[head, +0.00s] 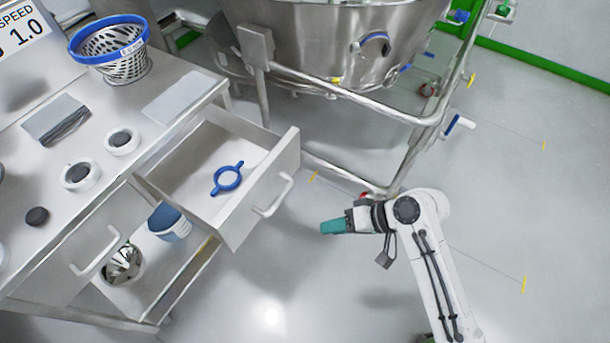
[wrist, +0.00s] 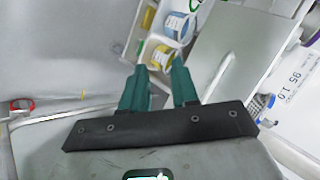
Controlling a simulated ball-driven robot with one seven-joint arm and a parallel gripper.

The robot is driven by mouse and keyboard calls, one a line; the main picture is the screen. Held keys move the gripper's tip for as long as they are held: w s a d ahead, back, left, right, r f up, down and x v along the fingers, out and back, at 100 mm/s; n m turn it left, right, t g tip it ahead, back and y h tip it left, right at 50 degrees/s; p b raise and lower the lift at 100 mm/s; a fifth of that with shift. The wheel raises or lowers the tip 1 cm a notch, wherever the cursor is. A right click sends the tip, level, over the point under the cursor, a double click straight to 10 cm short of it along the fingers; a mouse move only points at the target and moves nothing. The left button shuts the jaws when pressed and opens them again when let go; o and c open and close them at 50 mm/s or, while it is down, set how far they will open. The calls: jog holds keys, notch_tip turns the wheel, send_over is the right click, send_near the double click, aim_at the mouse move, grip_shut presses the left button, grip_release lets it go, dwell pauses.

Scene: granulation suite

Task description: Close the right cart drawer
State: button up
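The right cart drawer (head: 268,185) is pulled well out of the cart (head: 190,92), with its front panel and bar handle (head: 273,196) facing my side. A blue two-eared ring (head: 228,178) lies inside it. My gripper (head: 324,227), with teal fingers, is in the air to the right of the drawer front, apart from the handle. In the wrist view my gripper (wrist: 160,70) shows a gap between its two fingers, with nothing held. A pale panel with a bar handle (wrist: 220,76) is right of the fingers there; I cannot tell which drawer it is.
The left drawer front (head: 95,240) looks shut. A blue tub (head: 170,222) and a shiny metal item (head: 123,264) sit on the shelf below. A steel vessel (head: 330,40) with a tubular frame (head: 345,88) stands behind. The floor in front of the drawer is clear.

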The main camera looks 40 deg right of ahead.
aim_at(296, 159)
jog(key=w+d+m+t+b, duration=0.1)
jog(key=w+d+f+m+t+b, duration=0.1)
jog(key=d+m+t+b, duration=0.1)
jog(key=w+d+f+m+t+b, duration=0.1)
jog(key=t+b, duration=0.1)
jog(key=shift+w+d+f+y, duration=0.15)
jog(key=shift+w+d+y, duration=0.15)
jog(key=shift+d, duration=0.1)
jog(key=c, duration=0.4)
jog(key=d+m+t+b, duration=0.1)
jog(key=d, duration=0.1)
jog(key=d+r+m+t+h+b, duration=0.1)
jog(key=d+m+t, duration=0.1)
jog(key=d+m+t+h+b, duration=0.1)
jog(key=d+t, duration=0.1)
jog(key=shift+w+r+m+b, duration=0.3)
jog(key=shift+w+r, duration=0.05)
jog(key=shift+r, duration=0.05)
grip_shut()
jog(key=x, duration=1.4)
jog(key=shift+w+a, duration=0.25)
jog(key=shift+w, duration=0.25)
jog(key=b+x, duration=0.6)
jog(key=x, duration=1.7)
jog(key=shift+w+a, duration=0.1)
jog(key=shift+w, duration=0.15)
jog(key=shift+w+a, duration=0.1)
jog(key=shift+w, duration=0.4)
jog(key=shift+w+r, duration=0.1)
jog(key=shift+r, duration=0.2)
